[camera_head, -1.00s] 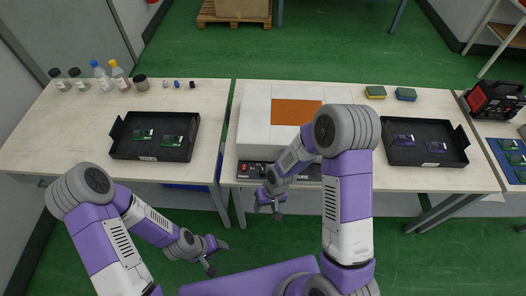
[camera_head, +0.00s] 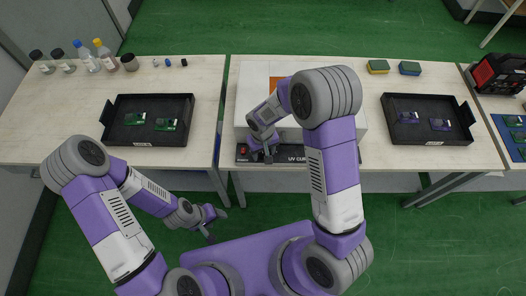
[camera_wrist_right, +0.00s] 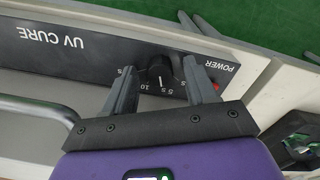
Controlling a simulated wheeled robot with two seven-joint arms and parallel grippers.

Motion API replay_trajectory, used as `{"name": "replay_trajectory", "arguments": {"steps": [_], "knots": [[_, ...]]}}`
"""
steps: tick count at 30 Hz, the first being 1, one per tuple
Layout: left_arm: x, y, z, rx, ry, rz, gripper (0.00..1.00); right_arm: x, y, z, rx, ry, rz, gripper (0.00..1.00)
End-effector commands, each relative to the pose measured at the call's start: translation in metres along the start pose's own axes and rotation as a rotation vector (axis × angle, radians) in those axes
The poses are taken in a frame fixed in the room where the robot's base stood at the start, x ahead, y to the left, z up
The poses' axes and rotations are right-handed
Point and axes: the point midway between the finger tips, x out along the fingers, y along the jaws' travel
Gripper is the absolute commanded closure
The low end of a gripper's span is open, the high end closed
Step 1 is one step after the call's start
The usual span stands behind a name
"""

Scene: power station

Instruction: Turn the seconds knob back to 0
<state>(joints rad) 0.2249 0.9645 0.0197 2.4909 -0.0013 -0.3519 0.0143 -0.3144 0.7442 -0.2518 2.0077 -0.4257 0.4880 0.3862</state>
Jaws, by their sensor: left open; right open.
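The UV cure box (camera_head: 242,112) stands on the middle table, its black front panel (camera_head: 296,154) facing me. In the right wrist view the black knob (camera_wrist_right: 160,72) sits on that panel, with small marks such as 5 and 10 around it. A white line on the knob points down in this view, near the 5 and 10; the exact setting is hard to tell. My right gripper (camera_wrist_right: 158,74) is open, its fingers on either side of the knob with gaps; it hides the knob in the head view (camera_head: 263,152). My left gripper (camera_head: 214,224) is open and empty, low in front of the tables.
A red power switch (camera_wrist_right: 216,87) is beside the right finger in the wrist view. A metal handle (camera_wrist_right: 38,104) is at its left. Black trays with circuit boards stand on the left (camera_head: 104,115) and right (camera_head: 468,112). Bottles (camera_head: 104,54) stand at the back left.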

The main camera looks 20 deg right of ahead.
Motion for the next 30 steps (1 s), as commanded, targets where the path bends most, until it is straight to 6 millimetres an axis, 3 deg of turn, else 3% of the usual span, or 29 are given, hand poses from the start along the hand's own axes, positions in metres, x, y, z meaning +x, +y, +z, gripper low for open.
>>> {"name": "replay_trajectory", "arguments": {"steps": [8, 18, 30], "knots": [[-0.0001, 0.0001, -0.0001, 0.0, 0.0, 0.0, 0.43, 0.001, 0.0001, -0.0001, 0.0, 0.0, 0.0, 0.46], [-0.0001, 0.0001, -0.0002, 0.0, 0.0, 0.0, 0.43, 0.0009, 0.0001, -0.0001, 0.0, 0.0, 0.0, 0.98], [0.0014, -0.0005, -0.0002, 0.0, 0.0, 0.0, 0.43, 0.0009, 0.0004, -0.0003, -0.086, 0.003, 0.0, 0.99]]}}
